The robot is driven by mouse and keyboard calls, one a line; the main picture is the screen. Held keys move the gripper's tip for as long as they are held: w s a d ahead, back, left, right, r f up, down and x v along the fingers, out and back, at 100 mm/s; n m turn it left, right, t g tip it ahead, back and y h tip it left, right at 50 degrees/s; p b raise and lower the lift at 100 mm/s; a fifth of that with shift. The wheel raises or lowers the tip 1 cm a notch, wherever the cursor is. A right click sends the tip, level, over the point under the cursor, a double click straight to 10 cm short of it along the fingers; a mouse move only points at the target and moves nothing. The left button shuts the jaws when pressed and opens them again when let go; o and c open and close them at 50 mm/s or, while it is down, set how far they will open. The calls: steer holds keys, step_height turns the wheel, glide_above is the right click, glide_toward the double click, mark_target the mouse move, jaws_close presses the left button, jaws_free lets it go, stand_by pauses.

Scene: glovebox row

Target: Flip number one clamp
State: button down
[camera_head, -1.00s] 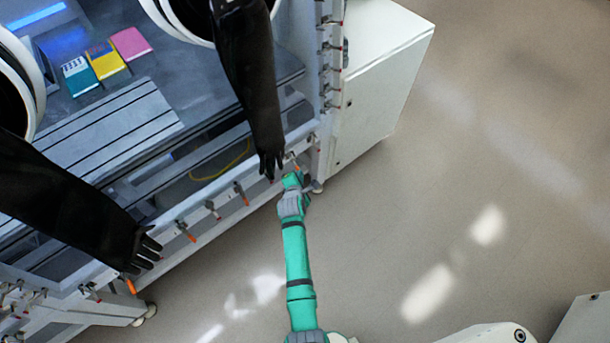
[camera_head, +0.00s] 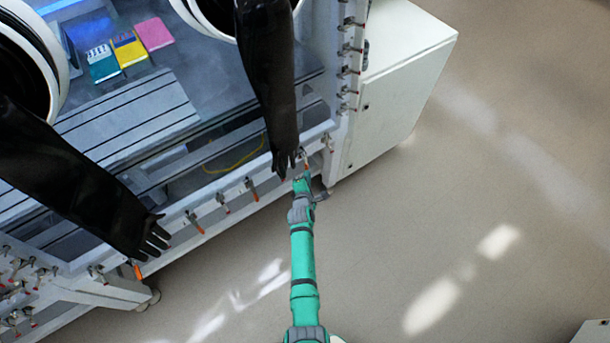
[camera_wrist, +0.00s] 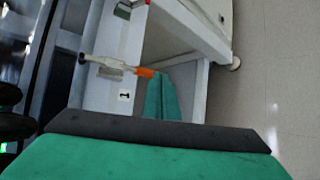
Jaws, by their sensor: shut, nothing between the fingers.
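The number one clamp (camera_wrist: 105,66) is a metal toggle clamp with an orange-tipped handle, mounted on the pale front rail above a small label "1" (camera_wrist: 124,96). Its handle points right in the wrist view, toward my fingers. In the head view the clamp (camera_head: 305,160) is at the right end of the rail, small and partly crowded by a hanging black glove. My gripper (camera_wrist: 161,92) is green, shut and empty. Its fingertips are right beside the orange tip; I cannot tell whether they touch. It also shows just below the clamp in the head view (camera_head: 302,180).
Black gloves (camera_head: 268,90) hang from the round ports, one very close to my gripper. Several other clamps (camera_head: 194,222) line the front rail to the left. A white cabinet (camera_head: 395,90) stands to the right.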

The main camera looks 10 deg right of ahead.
steer(key=shift+w+a+f, duration=0.15)
stand_by(0.5)
steer(key=shift+r, duration=0.2)
steer(key=s+a+r, duration=0.2)
steer(key=s, duration=1.2)
steer(key=shift+r, duration=0.25)
stand_by(0.4)
